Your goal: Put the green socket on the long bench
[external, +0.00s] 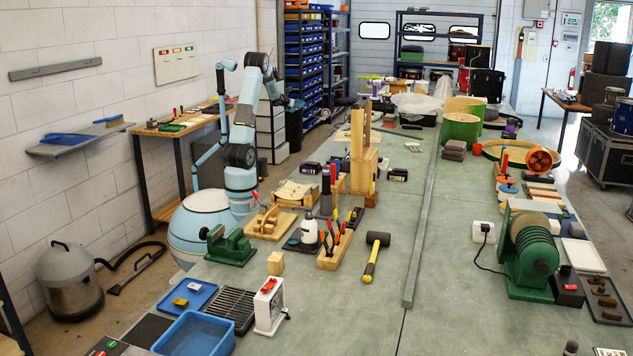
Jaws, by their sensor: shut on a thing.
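The long bench (395,270) has a grey-green top and runs from the foreground to the far end of the room. My arm rises at the bench's left edge and bends over at the top. My gripper (297,104) is small in this view, held well above the bench's left side in front of the blue bin shelves. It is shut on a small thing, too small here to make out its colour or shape. I cannot pick out the green socket anywhere with certainty.
A long grey bar (421,240) divides the bench. A green machine (531,250) stands right. Bare top lies around the bar.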

